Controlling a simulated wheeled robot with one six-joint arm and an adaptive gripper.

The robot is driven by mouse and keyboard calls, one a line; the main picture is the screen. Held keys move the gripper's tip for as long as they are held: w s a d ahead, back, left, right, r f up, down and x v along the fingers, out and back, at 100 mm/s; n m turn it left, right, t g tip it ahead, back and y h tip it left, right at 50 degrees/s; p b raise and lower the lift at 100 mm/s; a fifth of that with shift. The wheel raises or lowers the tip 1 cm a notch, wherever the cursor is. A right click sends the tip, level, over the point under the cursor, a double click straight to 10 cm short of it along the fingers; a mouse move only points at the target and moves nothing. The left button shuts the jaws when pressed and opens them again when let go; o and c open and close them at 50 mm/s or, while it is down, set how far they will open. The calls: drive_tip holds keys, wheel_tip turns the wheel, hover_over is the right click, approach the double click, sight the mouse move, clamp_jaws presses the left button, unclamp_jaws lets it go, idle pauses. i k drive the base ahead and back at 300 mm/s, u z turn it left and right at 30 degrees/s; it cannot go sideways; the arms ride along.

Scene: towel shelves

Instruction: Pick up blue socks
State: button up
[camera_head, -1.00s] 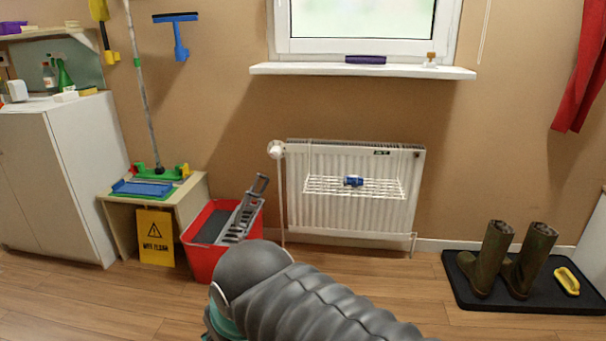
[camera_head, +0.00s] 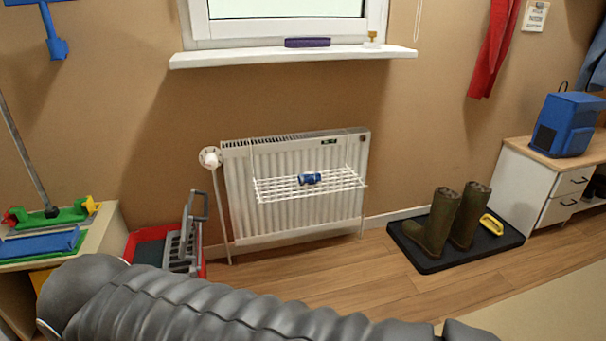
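The blue socks (camera_head: 310,178) show as a small blue roll with lighter ends. They lie on a white wire rack (camera_head: 278,190) that hangs on the front of the white radiator (camera_head: 240,215) below the window. My grey ribbed arm crosses the bottom of the view, well in front of the radiator and apart from the socks. My gripper is not in view.
A red bucket with a grey wringer (camera_head: 182,245) stands left of the radiator. Green boots (camera_head: 437,222) and a yellow brush (camera_head: 491,224) are on a black tray (camera_head: 425,262) to the right. The white sill (camera_head: 230,58) juts out above. Floor before the radiator looks clear.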

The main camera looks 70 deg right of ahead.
sight(312, 177)
drive_tip(key=z, duration=0.6)
drive_tip(key=i, duration=0.8)
drive_tip(key=z, duration=0.95)
drive_tip(key=i, duration=0.3)
drive_tip(key=z, duration=0.35)
